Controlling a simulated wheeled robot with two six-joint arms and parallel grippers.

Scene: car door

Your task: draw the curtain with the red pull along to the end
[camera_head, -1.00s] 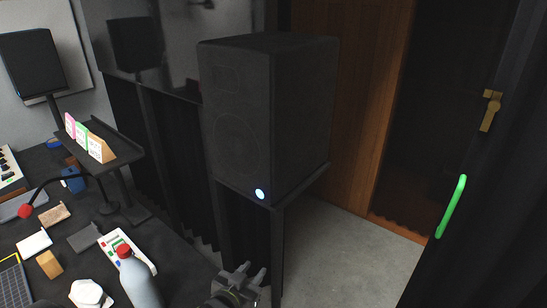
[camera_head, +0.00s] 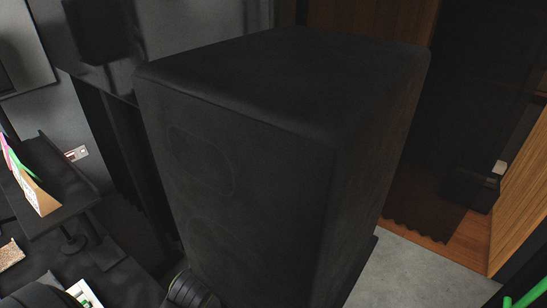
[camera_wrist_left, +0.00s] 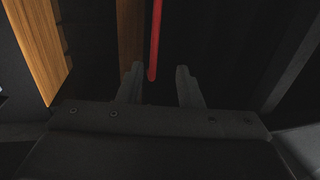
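The red pull (camera_wrist_left: 155,40) hangs as a thin upright bar in the left wrist view, its lower end between the fingertips of my left gripper (camera_wrist_left: 160,75). The gripper is open. The pull is nearer the left finger, and I cannot tell whether it touches. The dark cloth behind the pull is too dim to make out clearly. In the head view the red pull does not show, and a large black speaker (camera_head: 250,150) blocks much of the scene. A dark curtain with a wavy lower edge (camera_head: 425,215) hangs right of the speaker. My right gripper is not in view.
A green handle (camera_head: 525,297) is at the lower right corner. A wooden panel (camera_head: 522,215) stands at the right edge. A small shelf (camera_head: 75,200) with cards is at the left. Grey floor (camera_head: 410,275) shows right of the speaker.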

